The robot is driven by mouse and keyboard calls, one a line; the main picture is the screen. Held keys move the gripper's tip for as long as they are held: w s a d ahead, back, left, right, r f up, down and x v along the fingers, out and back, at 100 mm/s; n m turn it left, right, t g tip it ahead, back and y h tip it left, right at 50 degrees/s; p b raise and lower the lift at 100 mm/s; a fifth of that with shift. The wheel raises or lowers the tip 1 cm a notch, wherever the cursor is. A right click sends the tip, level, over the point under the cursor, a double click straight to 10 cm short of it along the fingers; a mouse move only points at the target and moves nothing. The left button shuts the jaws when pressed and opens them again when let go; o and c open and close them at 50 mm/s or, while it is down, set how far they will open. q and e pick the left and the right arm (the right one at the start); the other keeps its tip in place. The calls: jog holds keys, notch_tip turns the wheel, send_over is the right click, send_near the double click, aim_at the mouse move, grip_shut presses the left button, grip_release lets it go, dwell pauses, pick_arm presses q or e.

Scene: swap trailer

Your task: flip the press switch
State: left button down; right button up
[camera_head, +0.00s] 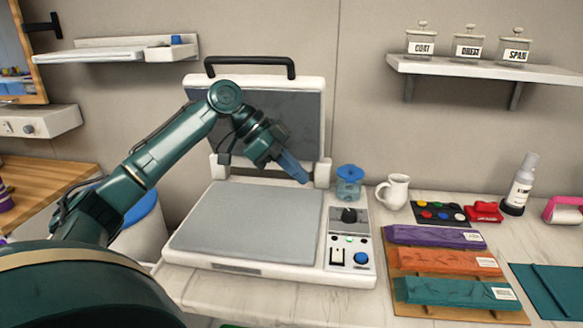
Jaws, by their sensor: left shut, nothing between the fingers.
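The press (245,222) stands on the counter with its lid (315,110) raised and its grey plate bare. Its control panel (347,240) is on the right side, with a black knob, small lit indicators and a blue button (361,258). The press switch (337,256) is a dark piece in a white frame left of the blue button. My left gripper (305,180) is shut and empty. It appears in front of the hinge area of the lid, above and left of the panel, apart from the switch. My right gripper is not in view.
A blue-topped jar (349,188) and a white mug (394,192) stand behind and right of the panel. Purple, orange and teal folded cloths (440,262) lie on a wooden board at right. A wall shelf (480,70) holds labelled jars.

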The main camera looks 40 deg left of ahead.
pick_arm(q)
jog(key=v, duration=0.9)
jog(key=shift+w+a, duration=0.2)
jog(key=shift+w, duration=0.1)
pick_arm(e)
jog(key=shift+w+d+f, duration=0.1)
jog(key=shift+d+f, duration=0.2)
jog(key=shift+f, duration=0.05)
pick_arm(q)
jog(key=shift+f, duration=0.1)
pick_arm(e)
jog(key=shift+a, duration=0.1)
